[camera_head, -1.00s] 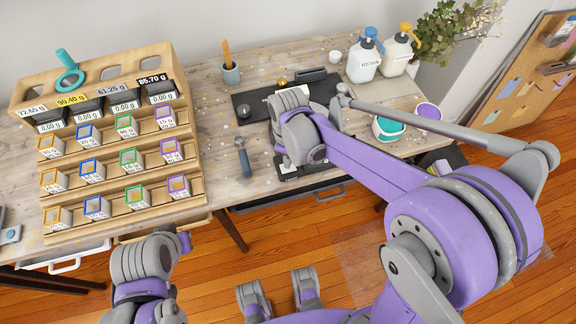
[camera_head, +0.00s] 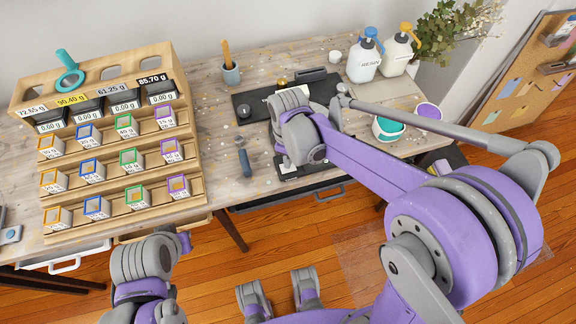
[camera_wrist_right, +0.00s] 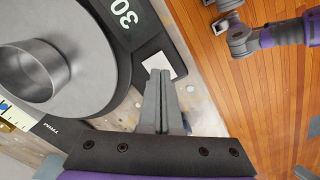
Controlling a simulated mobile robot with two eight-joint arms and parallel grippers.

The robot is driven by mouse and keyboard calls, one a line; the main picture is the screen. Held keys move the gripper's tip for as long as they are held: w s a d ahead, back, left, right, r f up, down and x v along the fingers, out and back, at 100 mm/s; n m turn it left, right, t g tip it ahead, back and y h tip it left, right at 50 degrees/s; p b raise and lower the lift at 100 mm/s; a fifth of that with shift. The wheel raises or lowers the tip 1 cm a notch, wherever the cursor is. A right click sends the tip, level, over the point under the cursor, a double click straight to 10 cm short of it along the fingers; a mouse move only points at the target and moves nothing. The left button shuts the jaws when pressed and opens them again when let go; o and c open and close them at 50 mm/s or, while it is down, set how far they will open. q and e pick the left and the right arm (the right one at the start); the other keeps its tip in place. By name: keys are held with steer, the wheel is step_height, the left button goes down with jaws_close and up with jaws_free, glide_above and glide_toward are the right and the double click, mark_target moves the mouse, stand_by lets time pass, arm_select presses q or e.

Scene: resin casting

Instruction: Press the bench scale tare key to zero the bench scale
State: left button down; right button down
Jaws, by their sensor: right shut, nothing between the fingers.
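In the right wrist view, the bench scale is a dark body (camera_wrist_right: 147,49) with a round grey pan (camera_wrist_right: 95,75) and a display showing "30" and more digits cut off. A metal cup (camera_wrist_right: 35,72) stands on the pan. A pale square key (camera_wrist_right: 160,66) sits on the scale's corner. My right gripper (camera_wrist_right: 162,76) is shut and empty, its tips at the key's edge and covering part of it; I cannot tell whether they touch. In the head view, my right arm hides most of the scale. My left arm shows at the lower left; its fingers cannot be made out.
A wooden rack (camera_head: 120,220) with small coloured boxes fills the table's left. A dark mat (camera_head: 246,99), a grey-handled tool (camera_head: 243,157), pump bottles (camera_head: 364,60) and a white bucket with teal contents (camera_head: 388,130) lie around the right arm. The front table edge is close to the scale.

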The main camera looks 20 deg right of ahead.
steer(key=shift+f+b, duration=0.55)
steer(key=shift+f, duration=0.15)
steer(key=shift+r, duration=0.1)
step_height(320, 180, up, 5)
steer(key=p, duration=0.3)
steer(key=shift+p, duration=0.3)
stand_by(0.7)
steer(key=s+d+r+m+t+p, duration=0.1)
steer(key=s+d+r+m+t, duration=0.1)
steer(key=s, duration=0.5)
steer(key=s+d+r+m+t+p, duration=0.2)
steer(key=s+d+r+m+t, duration=0.1)
steer(key=s+m, duration=0.4)
steer(key=shift+d+r+m+p, duration=0.3)
steer(key=shift+d+r+m, duration=0.6)
steer(key=shift+r, duration=0.5)
steer(key=shift+a, duration=0.1)
